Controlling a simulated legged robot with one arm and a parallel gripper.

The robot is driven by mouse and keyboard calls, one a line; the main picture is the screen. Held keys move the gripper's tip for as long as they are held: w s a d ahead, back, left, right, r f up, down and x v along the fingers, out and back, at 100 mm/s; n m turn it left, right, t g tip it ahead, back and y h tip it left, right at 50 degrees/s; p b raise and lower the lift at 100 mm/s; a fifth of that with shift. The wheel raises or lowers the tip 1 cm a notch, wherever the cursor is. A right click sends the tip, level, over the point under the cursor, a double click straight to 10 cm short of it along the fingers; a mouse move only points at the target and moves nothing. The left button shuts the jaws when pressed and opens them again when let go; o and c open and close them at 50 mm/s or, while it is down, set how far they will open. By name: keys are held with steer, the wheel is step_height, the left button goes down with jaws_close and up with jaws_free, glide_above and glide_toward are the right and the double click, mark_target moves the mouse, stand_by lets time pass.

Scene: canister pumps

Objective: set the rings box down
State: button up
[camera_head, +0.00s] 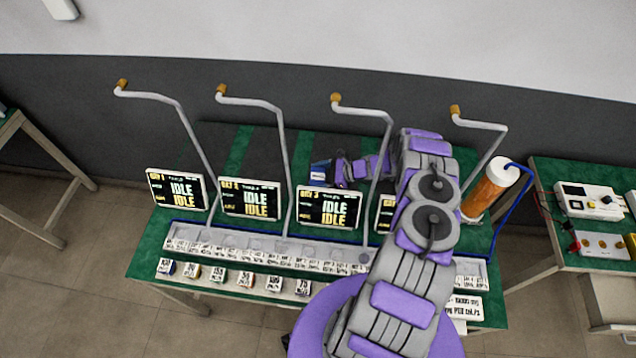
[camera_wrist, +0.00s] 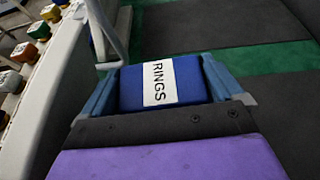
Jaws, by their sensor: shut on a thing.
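The rings box is blue with a white label reading "RINGS" (camera_wrist: 188,80). It sits between the two fingers of my gripper (camera_wrist: 160,82) in the wrist view, and the gripper is shut on it. In the head view the rings box (camera_head: 321,173) shows small at the end of my purple and grey arm, behind the third display. My gripper (camera_head: 338,174) there is over the back part of the green table (camera_head: 150,262). Dark grey mats and green strips show beyond the box in the wrist view. Whether the box touches the surface I cannot tell.
Several IDLE displays (camera_head: 328,208) stand along the table, with bent pipes (camera_head: 283,165) rising between them. A white rail (camera_head: 270,248) and several small labelled boxes (camera_head: 218,274) lie in front. An orange canister (camera_head: 488,190) stands at right. A second table (camera_head: 570,258) holds instruments.

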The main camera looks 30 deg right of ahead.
mark_target(318, 176)
step_height(318, 176, up, 12)
stand_by(0.6)
